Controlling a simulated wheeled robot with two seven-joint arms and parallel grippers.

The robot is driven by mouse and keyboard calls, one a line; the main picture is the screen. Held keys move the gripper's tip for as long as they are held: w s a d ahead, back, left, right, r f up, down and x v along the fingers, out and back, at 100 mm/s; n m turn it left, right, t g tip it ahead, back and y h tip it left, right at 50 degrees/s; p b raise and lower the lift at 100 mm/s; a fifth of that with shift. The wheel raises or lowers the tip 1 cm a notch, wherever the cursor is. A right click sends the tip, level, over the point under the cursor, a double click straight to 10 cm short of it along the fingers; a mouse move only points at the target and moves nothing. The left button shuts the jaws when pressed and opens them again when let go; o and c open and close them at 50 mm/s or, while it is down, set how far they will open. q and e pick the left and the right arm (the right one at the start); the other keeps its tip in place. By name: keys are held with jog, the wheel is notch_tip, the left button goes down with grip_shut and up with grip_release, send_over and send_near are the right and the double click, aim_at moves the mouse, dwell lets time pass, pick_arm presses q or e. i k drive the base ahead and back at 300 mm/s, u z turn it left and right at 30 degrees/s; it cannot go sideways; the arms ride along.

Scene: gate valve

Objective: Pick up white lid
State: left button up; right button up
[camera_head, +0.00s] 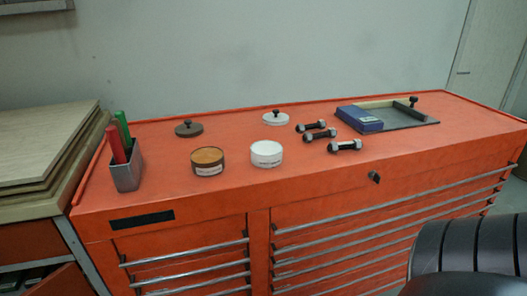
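The white lid (276,119) is a flat round disc with a small dark knob on top. It lies on the red cabinet top, behind the white round container (267,154) and apart from it. A dark brown lid (188,129) with a knob lies to its left, behind a brown-topped round container (207,161). Neither of my grippers shows in the head view, so whether they are open or shut is hidden.
Several bolts with nuts (319,135) lie right of the white lid. A tray (421,123) with a blue box (360,119) is farther right. A grey holder (127,177) with red and green items stands at the left. The red cabinet top (235,182) is bare along its front.

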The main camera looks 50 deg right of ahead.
aim_at(276, 117)
jog(key=z, duration=1.5)
